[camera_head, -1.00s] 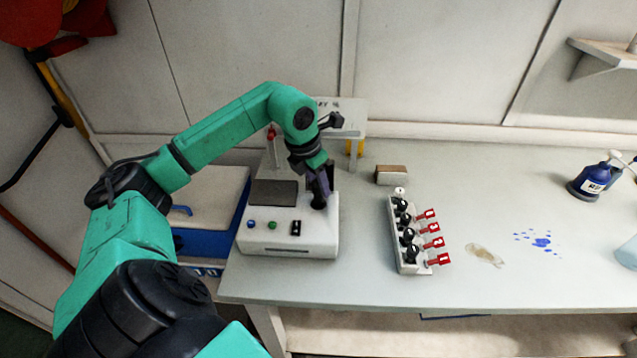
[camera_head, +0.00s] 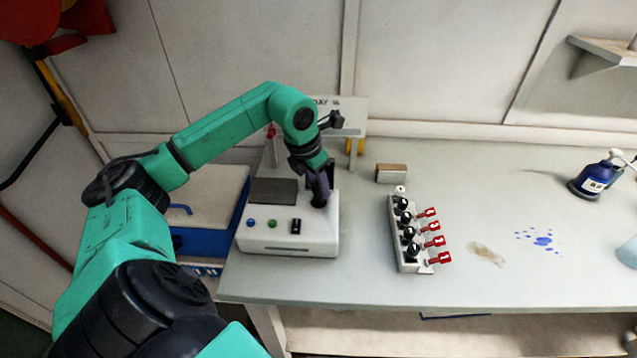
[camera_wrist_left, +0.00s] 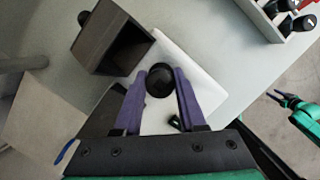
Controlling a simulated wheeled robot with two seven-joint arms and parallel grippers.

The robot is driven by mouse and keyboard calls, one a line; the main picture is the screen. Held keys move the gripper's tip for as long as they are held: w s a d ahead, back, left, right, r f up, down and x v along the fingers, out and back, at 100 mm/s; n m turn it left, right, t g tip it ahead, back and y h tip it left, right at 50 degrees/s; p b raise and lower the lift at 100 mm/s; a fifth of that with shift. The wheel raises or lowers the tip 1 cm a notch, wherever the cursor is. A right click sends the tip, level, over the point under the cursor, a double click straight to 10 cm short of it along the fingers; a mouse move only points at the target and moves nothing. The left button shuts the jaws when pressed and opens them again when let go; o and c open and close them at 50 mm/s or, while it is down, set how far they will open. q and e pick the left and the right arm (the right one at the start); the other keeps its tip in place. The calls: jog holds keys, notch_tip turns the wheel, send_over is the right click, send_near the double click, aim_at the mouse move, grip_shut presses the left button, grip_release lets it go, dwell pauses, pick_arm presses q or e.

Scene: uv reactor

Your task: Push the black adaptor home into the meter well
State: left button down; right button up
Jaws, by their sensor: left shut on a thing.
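The black adaptor (camera_wrist_left: 159,82) is a round black piece between the purple fingers of my left gripper (camera_wrist_left: 158,78) in the left wrist view. In the head view my left gripper (camera_head: 321,190) points down over the right part of the white meter (camera_head: 290,240), shut on the adaptor (camera_head: 319,201). The adaptor's lower end meets the meter's top there. The well is hidden under it, so I cannot tell how deep the adaptor sits. A green gripper at the right of the left wrist view, my right gripper (camera_wrist_left: 285,97), appears with its fingers apart.
A white rack (camera_head: 409,245) with several black-capped pieces and red tags stands right of the meter. A small brown-topped block (camera_head: 391,174) lies behind it. A blue bottle (camera_head: 592,180) stands far right.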

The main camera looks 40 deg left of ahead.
aim_at(318, 193)
pick_arm(q)
jog(key=shift+f+b, duration=1.3)
jog(key=shift+f, duration=0.35)
jog(key=shift+c, duration=2)
grip_release()
jog(key=shift+r, duration=0.1)
jog(key=shift+r, duration=0.3)
jog(key=v, duration=1.4)
jog(key=shift+p, duration=0.35)
jog(key=shift+f, duration=0.1)
